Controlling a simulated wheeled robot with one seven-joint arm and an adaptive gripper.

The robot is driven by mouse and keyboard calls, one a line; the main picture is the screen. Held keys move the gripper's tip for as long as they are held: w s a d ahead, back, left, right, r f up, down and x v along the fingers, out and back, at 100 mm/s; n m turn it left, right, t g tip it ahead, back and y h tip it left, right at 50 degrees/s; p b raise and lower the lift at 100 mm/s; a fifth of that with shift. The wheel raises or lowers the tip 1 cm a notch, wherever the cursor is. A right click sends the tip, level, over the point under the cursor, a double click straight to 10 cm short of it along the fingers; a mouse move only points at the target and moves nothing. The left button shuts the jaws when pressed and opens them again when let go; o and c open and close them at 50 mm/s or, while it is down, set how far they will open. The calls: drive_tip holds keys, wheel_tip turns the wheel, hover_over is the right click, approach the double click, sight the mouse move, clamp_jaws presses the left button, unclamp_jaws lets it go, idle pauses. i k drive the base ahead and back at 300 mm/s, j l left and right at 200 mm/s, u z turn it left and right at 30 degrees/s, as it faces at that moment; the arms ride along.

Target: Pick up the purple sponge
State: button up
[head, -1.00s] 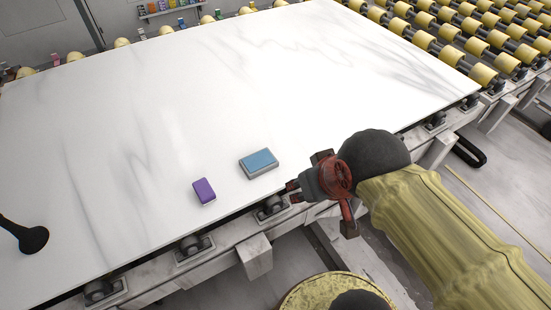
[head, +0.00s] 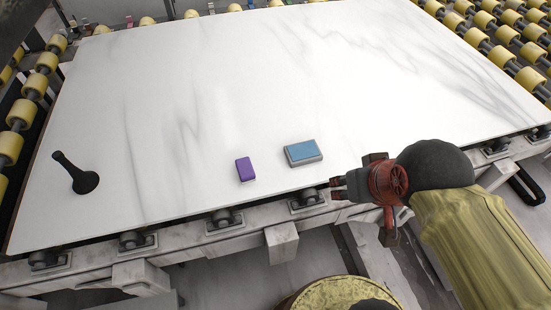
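The purple sponge (head: 245,169) is a small block lying on the white marble slab (head: 260,90), near the slab's front edge. My gripper (head: 334,188) is to the right of the sponge, at the slab's front edge, with its fingers pointing left. It is well apart from the sponge, with the blue and grey block closer to it. The two fingertips look slightly apart with nothing between them. No part of the sponge's top is hidden.
A blue and grey block (head: 303,153) lies between the sponge and my gripper, slightly farther back. A black plunger-shaped object (head: 75,174) lies at the slab's left. Yellow rollers (head: 505,55) border the slab. The slab's middle and back are clear.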

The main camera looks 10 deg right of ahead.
sight(246, 171)
drive_tip(key=i+l+u, duration=0.1)
drive_tip(key=u, duration=0.25)
drive_tip(key=i+l+u, duration=0.15)
drive_tip(key=i+u, duration=0.2)
drive_tip(key=i+l+u, duration=0.15)
drive_tip(key=u, duration=0.2)
